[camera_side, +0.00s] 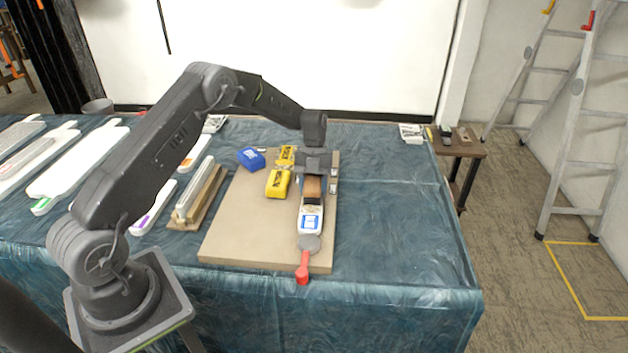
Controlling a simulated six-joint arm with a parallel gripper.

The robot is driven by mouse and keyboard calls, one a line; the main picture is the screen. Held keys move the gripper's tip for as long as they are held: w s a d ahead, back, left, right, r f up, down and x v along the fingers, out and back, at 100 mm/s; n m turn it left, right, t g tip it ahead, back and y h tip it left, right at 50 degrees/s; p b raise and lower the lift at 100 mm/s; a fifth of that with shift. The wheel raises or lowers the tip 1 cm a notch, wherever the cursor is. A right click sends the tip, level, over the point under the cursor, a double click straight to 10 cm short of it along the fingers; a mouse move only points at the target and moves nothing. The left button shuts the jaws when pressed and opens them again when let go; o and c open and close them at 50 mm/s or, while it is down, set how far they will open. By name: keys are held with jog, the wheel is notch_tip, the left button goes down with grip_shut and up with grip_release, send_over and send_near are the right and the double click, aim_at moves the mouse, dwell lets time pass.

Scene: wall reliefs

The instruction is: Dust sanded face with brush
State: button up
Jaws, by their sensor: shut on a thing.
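My gripper (314,165) is over the right part of a beige board (248,225) on the table. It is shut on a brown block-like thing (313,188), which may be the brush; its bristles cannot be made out. The brown thing appears just above or on a white piece with a blue label (311,222). My gripper hides the far end of this spot. I cannot tell which surface is the sanded face, or whether the held thing touches it.
A grey disc (309,243) and red handle (302,270) lie at the board's front edge. Long white pieces (78,162) fill the table's left. The blue cloth (400,220) is clear at right.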

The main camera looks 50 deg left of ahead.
aim_at(310, 217)
jog(key=shift+s+d, duration=2.65)
jog(key=shift+d, duration=0.15)
jog(key=shift+w+a, duration=4.6)
jog(key=shift+a, duration=0.15)
jog(key=shift+w+a+r, duration=0.1)
jog(key=shift+r, duration=3.85)
